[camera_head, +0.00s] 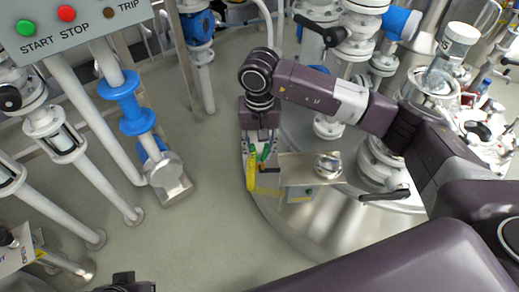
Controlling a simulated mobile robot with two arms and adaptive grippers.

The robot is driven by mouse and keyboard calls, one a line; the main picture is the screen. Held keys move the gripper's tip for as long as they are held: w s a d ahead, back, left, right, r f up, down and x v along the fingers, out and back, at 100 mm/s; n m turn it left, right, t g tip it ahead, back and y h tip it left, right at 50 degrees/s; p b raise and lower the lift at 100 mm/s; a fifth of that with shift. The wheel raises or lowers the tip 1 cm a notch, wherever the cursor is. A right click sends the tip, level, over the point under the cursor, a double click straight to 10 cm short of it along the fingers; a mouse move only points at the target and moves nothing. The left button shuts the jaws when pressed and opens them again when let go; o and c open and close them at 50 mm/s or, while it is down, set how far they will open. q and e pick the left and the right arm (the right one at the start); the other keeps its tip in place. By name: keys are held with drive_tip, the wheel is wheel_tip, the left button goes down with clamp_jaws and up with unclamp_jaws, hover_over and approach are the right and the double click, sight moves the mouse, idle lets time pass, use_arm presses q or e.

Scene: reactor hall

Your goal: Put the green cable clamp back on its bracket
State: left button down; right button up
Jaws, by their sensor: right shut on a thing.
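My right gripper (258,158) points down at the middle of the view, beside a metal plate. It is shut on the small green cable clamp (265,151), which shows only in part between the fingers. A yellow strip (252,176) hangs at the left finger; I cannot tell what it belongs to. The bracket cannot be told apart for sure. My left gripper does not show clearly enough to be named anywhere in this view.
A metal plate (297,171) with a round silver fitting (328,164) is just right of the gripper, above the round steel vessel top (320,232). A START/STOP/TRIP panel (75,22) and pipes with blue fittings (130,105) stand left. The floor (205,225) between is clear.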

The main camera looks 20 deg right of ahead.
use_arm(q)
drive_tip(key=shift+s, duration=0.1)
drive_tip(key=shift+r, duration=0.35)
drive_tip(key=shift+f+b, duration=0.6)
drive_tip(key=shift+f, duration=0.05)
use_arm(e)
drive_tip(key=shift+f, duration=0.55)
drive_tip(key=o, duration=1)
drive_tip(key=shift+o, duration=0.2)
